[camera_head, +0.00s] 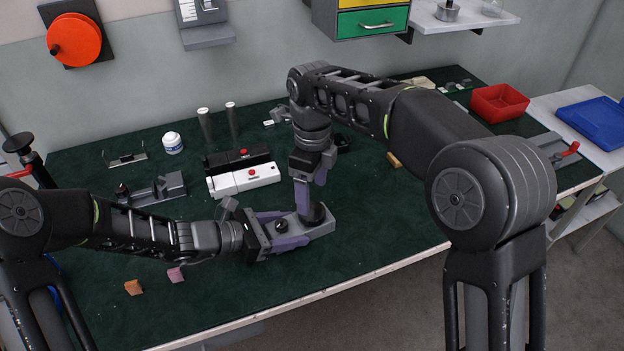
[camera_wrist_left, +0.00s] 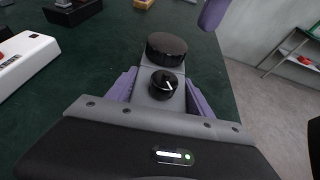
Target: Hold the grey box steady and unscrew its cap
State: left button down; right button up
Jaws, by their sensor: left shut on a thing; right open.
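The grey box (camera_head: 318,230) lies flat on the green bench top near its front edge. It carries a wide black cap (camera_wrist_left: 166,46) at its far end and a smaller black knob (camera_wrist_left: 163,83) with a white mark nearer my left wrist. My left gripper (camera_head: 283,231) is shut on the box, one purple finger along each side. My right gripper (camera_head: 311,195) points down at the cap end, open, its purple fingers apart. One of its fingers shows at the top of the left wrist view, up and right of the cap.
A white box with a red button (camera_head: 243,179) and a black one (camera_head: 237,157) lie behind. A grey metal fixture (camera_head: 155,190) stands left. Pink (camera_head: 176,275) and orange (camera_head: 133,287) blocks lie front left. A red bin (camera_head: 499,102) stands back right. The bench front right is clear.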

aim_at(312, 211)
notch_tip(312, 211, down, 5)
jog(key=shift+f, duration=0.15)
jog(key=shift+c, duration=0.4)
